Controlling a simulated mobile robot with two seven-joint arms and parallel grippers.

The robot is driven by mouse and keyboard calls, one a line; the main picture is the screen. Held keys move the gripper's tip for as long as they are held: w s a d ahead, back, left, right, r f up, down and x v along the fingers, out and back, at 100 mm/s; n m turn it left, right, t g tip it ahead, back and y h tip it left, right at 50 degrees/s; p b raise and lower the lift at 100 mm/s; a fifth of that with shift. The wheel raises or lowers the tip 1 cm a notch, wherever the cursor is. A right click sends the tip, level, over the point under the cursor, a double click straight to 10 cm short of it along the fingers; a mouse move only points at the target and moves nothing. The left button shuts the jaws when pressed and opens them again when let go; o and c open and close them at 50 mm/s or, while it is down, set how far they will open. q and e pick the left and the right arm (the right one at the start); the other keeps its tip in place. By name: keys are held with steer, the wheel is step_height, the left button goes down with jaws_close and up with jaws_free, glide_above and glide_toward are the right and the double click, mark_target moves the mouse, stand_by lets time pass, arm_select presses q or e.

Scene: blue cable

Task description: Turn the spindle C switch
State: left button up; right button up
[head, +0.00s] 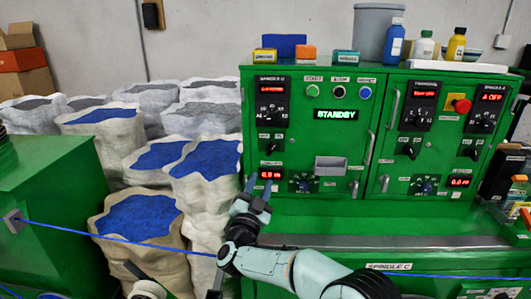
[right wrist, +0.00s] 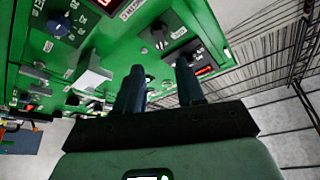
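A green control cabinet (head: 345,130) fills the middle of the head view, with several dark rotary switches. A label reading SPINDLE C (head: 388,266) is on its lower front; I cannot tell which switch it names. A dark switch (head: 268,147) sits on the left panel above a red display (head: 270,174). My right gripper (head: 258,190) is in front of the panel's lower left part, fingers up. In the right wrist view its two dark blue fingers (right wrist: 160,82) stand apart with nothing between them. A small switch (right wrist: 185,50) appears just beyond the fingertips; contact is unclear.
A blue cable (head: 140,243) runs from the green box (head: 40,185) at left, behind my right arm, toward the lower right. Sacks of blue material (head: 140,220) stand left of the cabinet. Bottles (head: 394,40) and small boxes stand on top.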

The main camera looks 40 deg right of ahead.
mark_target(270, 152)
steer(key=p+x, duration=0.4)
steer(key=x, duration=0.7)
steer(key=shift+r, duration=0.2)
steer(key=shift+w+d+p, duration=0.35)
steer(key=shift+w+p, duration=0.05)
arm_select(q)
steer(key=w+r, duration=0.4)
steer(key=r, duration=0.2)
steer(key=shift+w+r+t, duration=0.25)
steer(key=shift+t, duration=0.05)
arm_select(e)
steer(key=shift+s, duration=0.1)
jaws_close()
